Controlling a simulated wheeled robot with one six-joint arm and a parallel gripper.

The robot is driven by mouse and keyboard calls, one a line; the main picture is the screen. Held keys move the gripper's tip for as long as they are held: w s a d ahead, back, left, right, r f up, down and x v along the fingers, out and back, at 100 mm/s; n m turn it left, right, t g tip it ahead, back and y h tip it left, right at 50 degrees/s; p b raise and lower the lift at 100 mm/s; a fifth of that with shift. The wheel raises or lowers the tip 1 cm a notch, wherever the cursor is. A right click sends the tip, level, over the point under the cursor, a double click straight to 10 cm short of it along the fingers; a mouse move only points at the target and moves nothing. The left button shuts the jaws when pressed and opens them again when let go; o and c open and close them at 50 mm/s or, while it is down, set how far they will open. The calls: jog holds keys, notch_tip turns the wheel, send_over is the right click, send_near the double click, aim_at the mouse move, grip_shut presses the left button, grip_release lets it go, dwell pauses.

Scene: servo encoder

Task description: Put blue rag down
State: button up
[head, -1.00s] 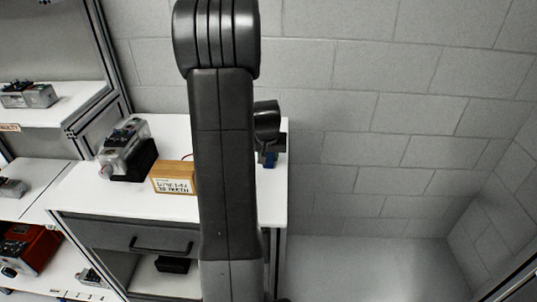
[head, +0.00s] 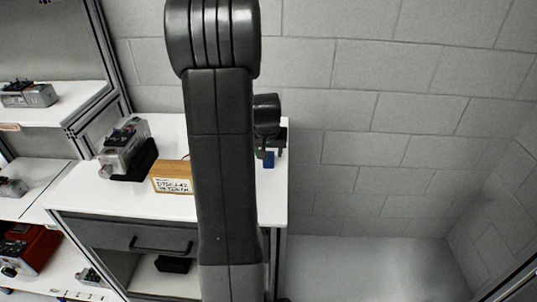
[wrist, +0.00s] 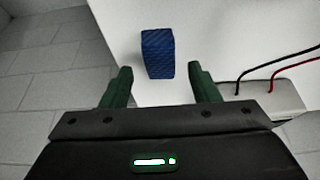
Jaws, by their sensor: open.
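The blue rag (wrist: 158,54) is a small blue block-like piece on the white bench top, near the bench edge. In the wrist view it lies just beyond my gripper (wrist: 160,85), between the lines of its two green fingers and apart from both. My gripper is open and empty. In the head view the rag (head: 268,160) shows at the right end of the bench, just below my gripper (head: 267,148). My arm hides part of the bench there.
A wooden box with a written label (head: 173,177) and a motor unit on a black stand (head: 127,152) stand to the left on the white bench (head: 90,190). Red and black wires (wrist: 283,66) run to a pale box at right in the wrist view. Open floor lies right of the bench.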

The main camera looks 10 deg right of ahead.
aim_at(269, 157)
jog(key=v, duration=0.9)
jog(key=shift+s+r, duration=0.25)
jog(key=shift+r, duration=0.05)
jog(key=shift+a, duration=0.1)
jog(key=x, duration=1.2)
jog(key=shift+w+f, duration=0.1)
jog(key=shift+f, duration=0.25)
jog(key=shift+w+r, duration=0.1)
jog(key=shift+r, duration=1.1)
